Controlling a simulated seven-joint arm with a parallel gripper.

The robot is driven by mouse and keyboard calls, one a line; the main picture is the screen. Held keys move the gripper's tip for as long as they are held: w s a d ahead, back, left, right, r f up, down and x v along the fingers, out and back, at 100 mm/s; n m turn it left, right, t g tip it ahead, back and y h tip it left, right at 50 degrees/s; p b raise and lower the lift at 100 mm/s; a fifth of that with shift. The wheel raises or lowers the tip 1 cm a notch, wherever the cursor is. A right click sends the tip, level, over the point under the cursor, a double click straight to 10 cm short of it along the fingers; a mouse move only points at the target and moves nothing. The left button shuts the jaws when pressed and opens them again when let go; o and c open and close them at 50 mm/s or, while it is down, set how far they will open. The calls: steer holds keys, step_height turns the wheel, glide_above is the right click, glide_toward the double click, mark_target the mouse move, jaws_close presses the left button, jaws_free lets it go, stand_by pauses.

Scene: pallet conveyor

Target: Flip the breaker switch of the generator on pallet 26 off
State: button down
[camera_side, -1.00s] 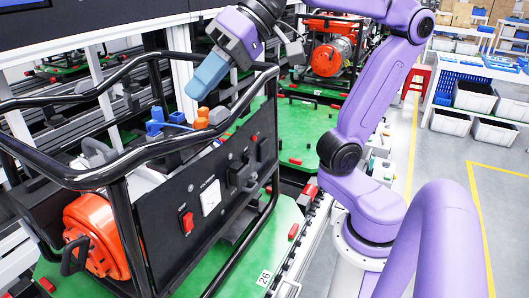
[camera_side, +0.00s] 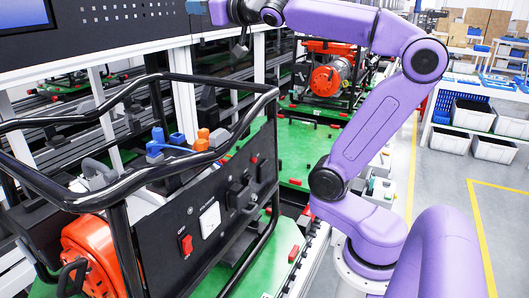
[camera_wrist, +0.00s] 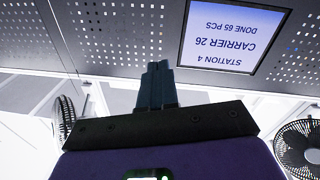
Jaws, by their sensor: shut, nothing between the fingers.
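A generator in a black tube frame (camera_side: 120,185) stands on a green pallet (camera_side: 283,240) in the side view. Its slanted black front panel (camera_side: 165,262) carries a red rocker switch (camera_side: 187,245), a white voltage meter (camera_side: 210,220) and a black block-shaped switch (camera_side: 238,194). Which one is the breaker, and its position, I cannot tell. My gripper (camera_side: 197,8) is high at the top edge, well above and apart from the panel. Its dark blue fingers (camera_wrist: 157,75) are shut and empty in the wrist view, pointing toward a perforated wall.
A screen (camera_wrist: 223,35) reads, upside down, station 4, carrier 26, done 65 pcs. The display housing (camera_side: 80,30) is at the upper left. The frame's top bar (camera_side: 215,80) stands above the panel. Another orange generator (camera_side: 330,76) stands behind. Open floor lies at right.

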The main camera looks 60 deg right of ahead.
steer(key=s+d+f+n+h, duration=0.1)
steer(key=s+d+n, duration=0.3)
steer(key=d+n, duration=0.75)
steer(key=s+f+n+g, duration=0.5)
steer(key=s+f+g, duration=0.3)
steer(key=s+f, duration=0.6)
steer(key=s+a+f+g+y, duration=0.2)
steer(key=s+a+f, duration=0.3)
steer(key=a, duration=0.3)
steer(key=s+a+f+m+g+y, duration=0.1)
steer(key=s+a+f+g+y, duration=0.1)
steer(key=s+a+f+y, duration=0.3)
steer(key=s+a, duration=0.1)
steer(key=a, duration=0.2)
steer(key=shift+s+y, duration=0.3)
steer(key=shift+s, duration=0.05)
steer(key=shift+w+a+f+m, duration=0.1)
steer(key=shift+m, duration=0.15)
